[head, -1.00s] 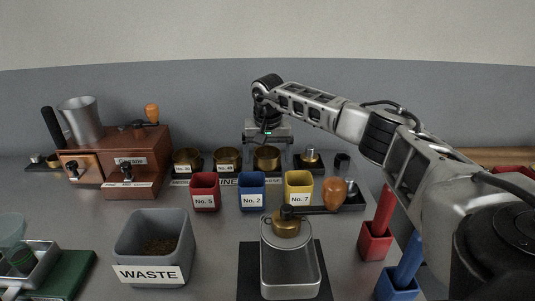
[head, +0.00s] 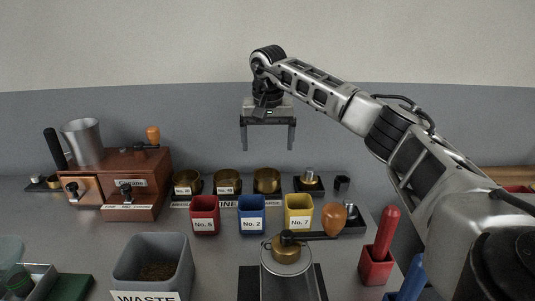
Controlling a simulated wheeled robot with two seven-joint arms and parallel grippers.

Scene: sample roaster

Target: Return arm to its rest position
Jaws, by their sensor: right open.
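My right arm comes in from the right edge of the head view and reaches across to the middle. Its gripper (head: 268,146) hangs pointing down, with two fingers apart and nothing between them. It shows above and behind the row of cups, apart from everything. My left gripper is not in view.
A grey waste bin (head: 183,258), a metal canister (head: 286,262) with a brass-topped crank, and red (head: 205,215), blue (head: 252,215) and yellow (head: 299,212) cups stand on the counter. A wooden grinder (head: 121,183) is at left. Red (head: 376,267) and blue holders stand at right.

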